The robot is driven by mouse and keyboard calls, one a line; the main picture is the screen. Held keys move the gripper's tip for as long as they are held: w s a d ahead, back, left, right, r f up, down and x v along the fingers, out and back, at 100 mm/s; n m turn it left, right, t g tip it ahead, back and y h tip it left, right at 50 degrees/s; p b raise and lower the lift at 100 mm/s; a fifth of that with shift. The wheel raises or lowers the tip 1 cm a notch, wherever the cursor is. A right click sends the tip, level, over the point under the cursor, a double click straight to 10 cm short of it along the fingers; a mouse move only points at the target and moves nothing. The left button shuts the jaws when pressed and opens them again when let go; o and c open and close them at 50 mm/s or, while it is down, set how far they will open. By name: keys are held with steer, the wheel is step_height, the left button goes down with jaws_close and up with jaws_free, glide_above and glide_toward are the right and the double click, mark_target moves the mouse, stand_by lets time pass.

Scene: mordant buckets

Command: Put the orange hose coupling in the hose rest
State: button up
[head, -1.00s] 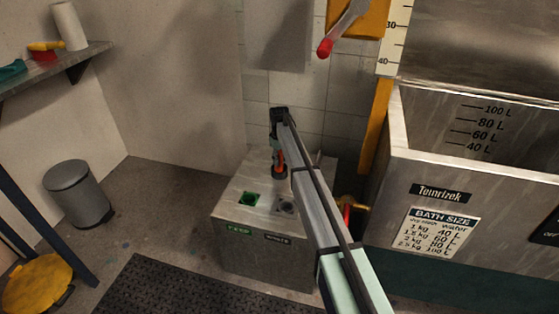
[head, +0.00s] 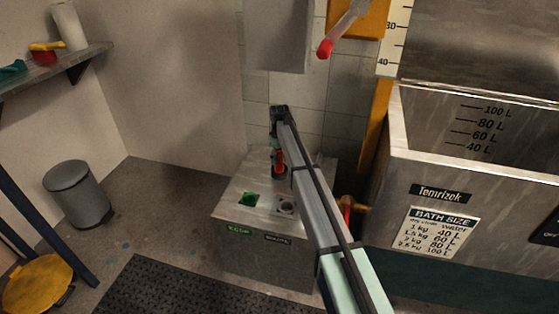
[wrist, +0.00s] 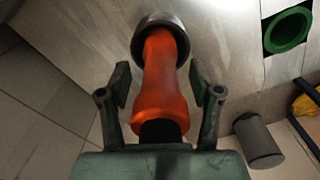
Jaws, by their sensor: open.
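The orange hose coupling (wrist: 160,85) stands between my gripper's two fingers in the wrist view, with its far end inside a dark round ring (wrist: 160,22). The fingers (wrist: 160,88) are spread, with a gap on each side of the coupling. In the head view the coupling (head: 280,161) shows as a small orange-red piece below my gripper (head: 278,146), at the dark ring (head: 279,172) on top of the grey metal box (head: 255,265). My arm hides part of the box. I take the ring to be the hose rest, but no label on it is readable.
A metal bath (head: 400,185) stands to the right, and a tiled wall (head: 300,100) is close behind. A grey bin (head: 78,193) stands on the floor at left.

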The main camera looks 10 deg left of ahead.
step_height(320, 180, up, 11)
steer(key=shift+r+p, duration=0.1)
steer(key=shift+p, duration=0.35)
